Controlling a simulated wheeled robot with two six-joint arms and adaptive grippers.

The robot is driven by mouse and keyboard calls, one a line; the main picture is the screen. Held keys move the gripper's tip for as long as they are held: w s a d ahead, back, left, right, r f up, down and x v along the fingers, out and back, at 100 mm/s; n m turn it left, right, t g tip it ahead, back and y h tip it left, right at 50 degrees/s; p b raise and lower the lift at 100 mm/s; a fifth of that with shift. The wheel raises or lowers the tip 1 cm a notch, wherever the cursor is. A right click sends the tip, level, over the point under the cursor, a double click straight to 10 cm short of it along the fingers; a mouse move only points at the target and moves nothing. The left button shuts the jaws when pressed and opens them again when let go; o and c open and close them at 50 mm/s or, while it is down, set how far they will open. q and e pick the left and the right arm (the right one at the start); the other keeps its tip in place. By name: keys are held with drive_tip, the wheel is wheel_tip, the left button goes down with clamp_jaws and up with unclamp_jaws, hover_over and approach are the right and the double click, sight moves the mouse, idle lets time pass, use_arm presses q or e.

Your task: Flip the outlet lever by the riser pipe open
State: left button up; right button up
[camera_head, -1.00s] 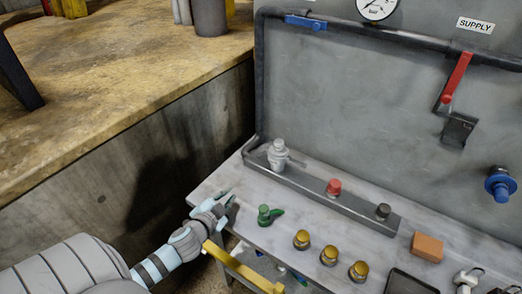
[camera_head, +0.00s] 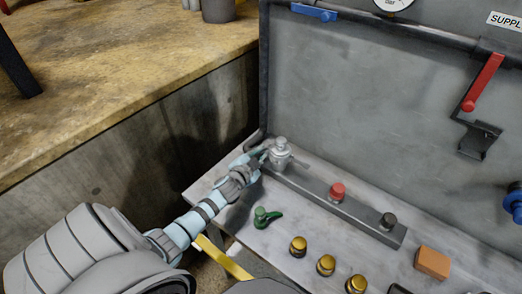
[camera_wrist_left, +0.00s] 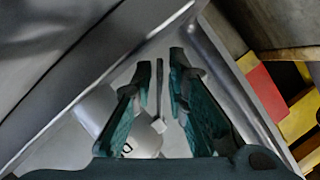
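The riser pipe (camera_head: 264,75) runs down the left edge of the grey panel. A blue lever (camera_head: 313,12) lies along the pipe near its top. A pale grey valve-like fitting (camera_head: 280,155) stands near the pipe's foot. My left gripper (camera_head: 262,151) is close to this fitting on its left; contact cannot be told. In the left wrist view its two dark green fingers (camera_wrist_left: 160,62) are apart. A thin grey bar with a pale square end (camera_wrist_left: 158,125) shows between them, beside a light grey cylinder (camera_wrist_left: 110,115). My right gripper is out of view.
A red knob (camera_head: 337,192) and a dark knob (camera_head: 388,220) stand on a grey rail. In front are a green handle (camera_head: 265,217), several brass knobs (camera_head: 326,265) and an orange block (camera_head: 432,262). A red lever (camera_head: 483,82) hangs on the panel.

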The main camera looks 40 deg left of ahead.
use_arm(q)
drive_tip(key=shift+w+f, duration=0.25)
drive_tip(key=shift+w, duration=0.5)
drive_tip(key=shift+s+r, duration=0.2)
drive_tip(key=shift+s, duration=0.05)
clamp_jaws()
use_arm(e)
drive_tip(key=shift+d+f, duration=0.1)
use_arm(q)
drive_tip(key=shift+a, duration=0.1)
